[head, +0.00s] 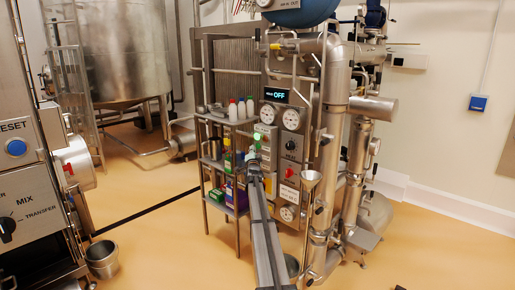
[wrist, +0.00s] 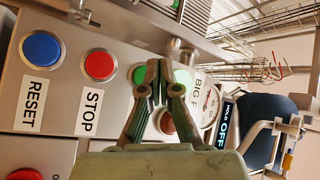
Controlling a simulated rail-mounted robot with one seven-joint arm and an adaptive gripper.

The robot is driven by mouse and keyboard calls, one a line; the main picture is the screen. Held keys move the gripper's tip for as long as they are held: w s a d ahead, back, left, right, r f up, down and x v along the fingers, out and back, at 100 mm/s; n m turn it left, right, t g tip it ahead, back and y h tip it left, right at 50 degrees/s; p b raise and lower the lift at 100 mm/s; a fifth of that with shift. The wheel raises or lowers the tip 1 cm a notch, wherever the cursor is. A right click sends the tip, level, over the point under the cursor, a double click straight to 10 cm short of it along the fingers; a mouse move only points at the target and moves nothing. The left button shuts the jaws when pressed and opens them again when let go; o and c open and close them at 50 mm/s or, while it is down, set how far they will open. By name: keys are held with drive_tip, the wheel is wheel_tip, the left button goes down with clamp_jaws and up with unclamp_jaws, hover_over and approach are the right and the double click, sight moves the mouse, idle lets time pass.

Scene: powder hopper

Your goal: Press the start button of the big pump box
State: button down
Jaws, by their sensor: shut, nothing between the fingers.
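The pump box (head: 266,130) is a grey panel on the metal rack, with a bright green light on it in the head view. In the wrist view its panel (wrist: 62,72) carries a blue RESET button (wrist: 41,49), a red STOP button (wrist: 99,65) and a partly covered "BIG" label (wrist: 196,92). A green button (wrist: 138,74) shows just left of my fingertips, and a paler green round (wrist: 184,78) shows just right. My gripper (wrist: 159,68) is shut and empty in front of the panel. It hides the green button's label, and contact cannot be told.
A display reading OFF (head: 274,95) and round gauges (head: 292,118) are close by. Shelves with bottles (head: 233,110) stand left of the box, and a funnel (head: 311,180) and thick pipes (head: 336,110) stand right. A bucket (head: 102,259) is on the floor.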

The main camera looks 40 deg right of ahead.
drive_tip(key=a, duration=0.1)
drive_tip(key=a+p, duration=0.1)
drive_tip(key=a, duration=0.2)
drive_tip(key=shift+s+a+p, duration=0.25)
drive_tip(key=shift+s+p, duration=0.1)
idle(0.6)
